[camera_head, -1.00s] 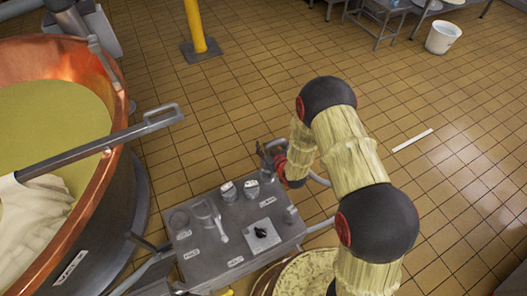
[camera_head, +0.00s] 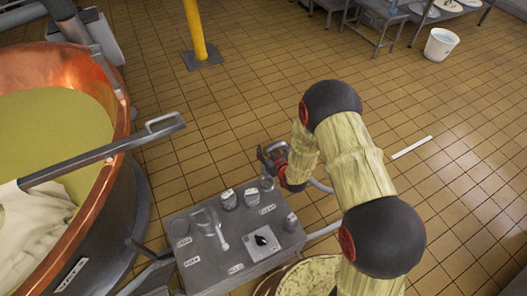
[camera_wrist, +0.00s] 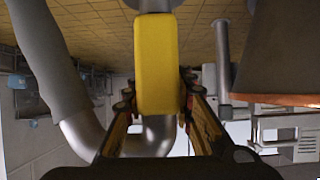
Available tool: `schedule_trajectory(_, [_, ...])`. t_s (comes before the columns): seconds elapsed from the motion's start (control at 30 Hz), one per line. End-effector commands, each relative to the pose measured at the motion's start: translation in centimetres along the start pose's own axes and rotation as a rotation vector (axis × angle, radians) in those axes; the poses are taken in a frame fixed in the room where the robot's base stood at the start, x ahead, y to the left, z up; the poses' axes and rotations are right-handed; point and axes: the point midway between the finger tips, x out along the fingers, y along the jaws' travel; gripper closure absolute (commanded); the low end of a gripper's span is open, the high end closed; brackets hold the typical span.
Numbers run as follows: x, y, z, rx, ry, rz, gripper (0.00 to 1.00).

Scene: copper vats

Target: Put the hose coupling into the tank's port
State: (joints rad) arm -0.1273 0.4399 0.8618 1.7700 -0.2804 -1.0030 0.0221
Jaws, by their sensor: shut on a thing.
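My gripper (camera_wrist: 160,115) is shut on a yellow block-like piece, which I take to be the grip of the hose coupling (camera_wrist: 157,65). Grey metal shows beyond the yellow part at the top of the wrist view. A thick grey hose (camera_wrist: 48,65) curves round on the left to a bent pipe behind the fingers. In the head view my gripper (camera_head: 272,158) is small, just beyond the far edge of the grey panel; the coupling is hard to make out there. The copper tank (camera_head: 118,110) stands at the left, apart from my gripper. I cannot identify its port.
The grey panel (camera_head: 205,262) carries knobs, a lever and labels. A pale round tub (camera_head: 318,272) is partly hidden below my arm. A yellow post (camera_head: 195,30), a white bucket (camera_head: 441,44) and tables stand farther back. Tiled floor beyond the panel is largely clear.

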Motion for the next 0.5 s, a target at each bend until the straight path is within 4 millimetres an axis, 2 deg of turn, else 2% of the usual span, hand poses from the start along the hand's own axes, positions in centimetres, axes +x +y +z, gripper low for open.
schedule_trajectory(0.5, [-1.1, 0.0, -2.2, -0.001, 0.004, 0.0, 1.0])
